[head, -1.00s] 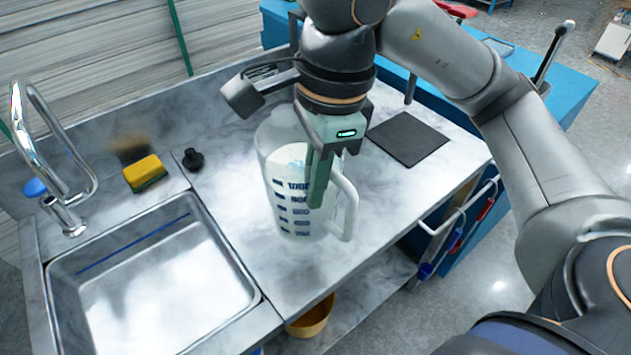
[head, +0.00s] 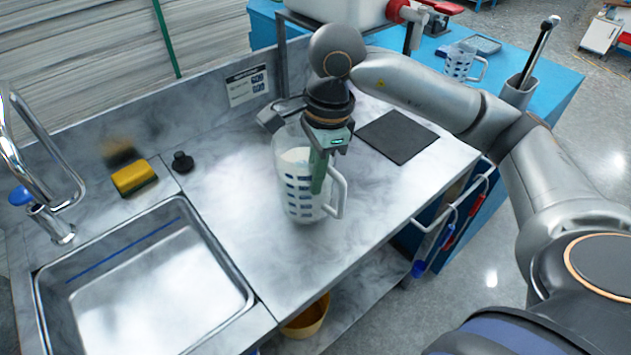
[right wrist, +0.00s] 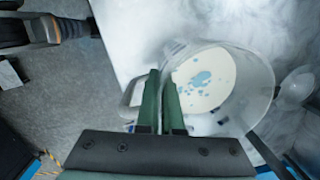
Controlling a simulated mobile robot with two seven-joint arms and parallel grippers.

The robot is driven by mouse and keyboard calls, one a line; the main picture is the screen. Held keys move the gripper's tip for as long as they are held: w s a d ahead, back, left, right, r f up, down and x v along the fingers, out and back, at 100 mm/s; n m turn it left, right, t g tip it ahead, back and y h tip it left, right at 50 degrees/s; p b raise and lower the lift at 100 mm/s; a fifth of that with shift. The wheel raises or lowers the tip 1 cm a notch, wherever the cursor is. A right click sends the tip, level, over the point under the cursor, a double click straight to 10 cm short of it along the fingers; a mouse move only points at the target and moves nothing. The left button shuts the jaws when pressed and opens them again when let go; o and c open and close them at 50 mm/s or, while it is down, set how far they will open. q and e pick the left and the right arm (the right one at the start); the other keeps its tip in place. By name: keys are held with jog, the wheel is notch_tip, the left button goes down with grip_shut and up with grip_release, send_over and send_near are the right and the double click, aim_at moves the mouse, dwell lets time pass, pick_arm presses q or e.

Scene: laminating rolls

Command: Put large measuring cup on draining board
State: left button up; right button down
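The large measuring cup (head: 300,192) is clear with dark blue marks and holds something white. It is upright over the grey marbled draining board (head: 235,215) to the right of the sink. I cannot tell whether its base touches the surface. In the right wrist view the fingers (right wrist: 162,100) are close together across the handle, beside the cup's rim (right wrist: 262,85). My left gripper is out of view.
The sink (head: 150,285) is at the left with a tap (head: 50,205). A yellow sponge (head: 134,178) and a black stopper (head: 182,161) lie behind it. A dark mat (head: 397,137) lies right of the cup. Another measuring cup (head: 460,63) stands on the blue table (head: 550,85).

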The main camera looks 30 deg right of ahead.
jog(key=shift+f, duration=0.65)
jog(key=shift+f, duration=0.2)
jog(key=c, duration=1.1)
grip_release()
jog(key=shift+r, duration=0.45)
jog(key=r, duration=0.7)
jog(key=d+r+p, duration=0.1)
jog(key=r, duration=0.3)
jog(key=shift+s+d+r, duration=0.1)
jog(key=shift+s+r, duration=0.1)
jog(key=shift+s, duration=0.1)
